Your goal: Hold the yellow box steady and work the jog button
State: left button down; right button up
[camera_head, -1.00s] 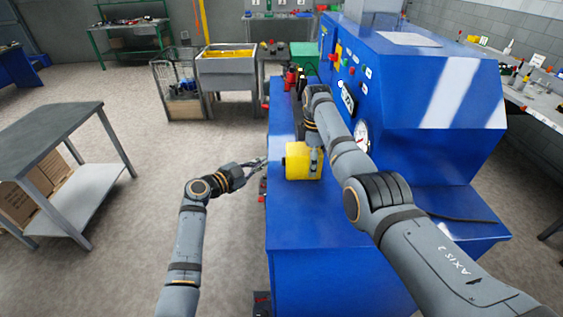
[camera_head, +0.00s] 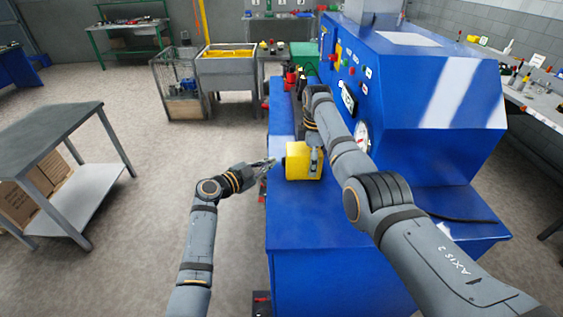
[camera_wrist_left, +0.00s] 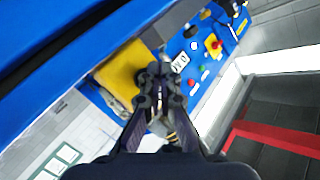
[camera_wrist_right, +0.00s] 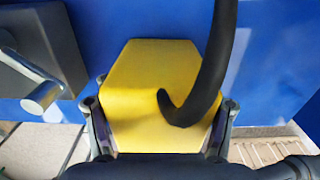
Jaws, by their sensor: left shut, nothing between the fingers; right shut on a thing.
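The yellow box (camera_head: 304,164) sits at the left edge of the blue machine's ledge. My right gripper (camera_head: 314,158) is shut on it, and the right wrist view shows the fingers on both sides of the yellow box (camera_wrist_right: 150,85). A small dark round part (camera_head: 284,161) shows on the box's left side; I cannot tell if it is the jog button. My left gripper (camera_head: 271,162) is shut and empty, just left of the box, with a small gap. In the left wrist view its closed fingers (camera_wrist_left: 160,80) point toward the yellow box (camera_wrist_left: 122,78) and partly cover it.
A thick black cable (camera_wrist_right: 208,75) curves over the box in the right wrist view. The blue machine (camera_head: 420,85) rises right of the box, with buttons and a gauge (camera_head: 362,136). A grey table (camera_head: 50,130) stands at left. The floor between is clear.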

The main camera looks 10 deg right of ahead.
pick_arm(q)
jog(key=shift+d, duration=0.15)
dwell(0.7)
jog(key=shift+d, duration=0.25)
jog(key=shift+s+d, duration=0.2)
jog(key=shift+d, duration=0.65)
dwell(1.0)
jog(key=shift+a+r, duration=0.15)
jog(key=shift+a, duration=0.75)
jog(key=a, duration=0.5)
jog(key=shift+w, duration=0.25)
